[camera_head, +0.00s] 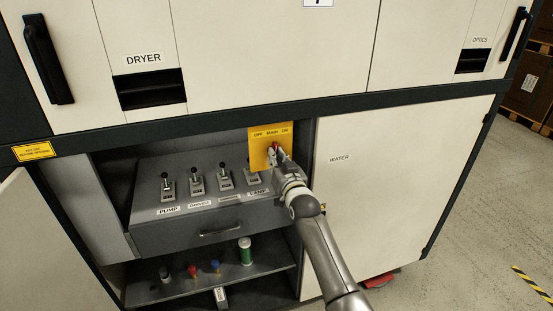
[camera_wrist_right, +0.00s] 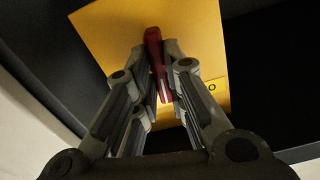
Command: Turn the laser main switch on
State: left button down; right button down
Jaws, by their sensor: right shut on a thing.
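The laser main switch is a yellow plate (camera_head: 259,143) with a red handle, at the upper right of the open cabinet bay. The plate reads OFF, MAIN, ON along its top. My right gripper (camera_head: 274,155) is at the plate, shut on the red handle and hiding most of it in the head view. In the right wrist view the red handle (camera_wrist_right: 154,48) stands between the two fingers (camera_wrist_right: 157,65), nearly upright with a slight lean, in front of the yellow plate (camera_wrist_right: 198,35). Which label it points at I cannot tell. My left gripper is not in view.
A row of levers (camera_head: 196,182) with labels such as PUMP and LAMP stands left of my right gripper. Below are a drawer (camera_head: 160,239) and a shelf (camera_head: 175,288) with small coloured items. The WATER panel (camera_head: 390,185) is close on the right.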

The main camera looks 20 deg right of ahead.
jog(key=shift+a+f+m, duration=0.1)
jog(key=shift+m, duration=3.5)
jog(key=c, duration=1.5)
grip_release()
jog(key=shift+s, duration=0.1)
jog(key=s, duration=1.2)
jog(key=shift+w, duration=0.1)
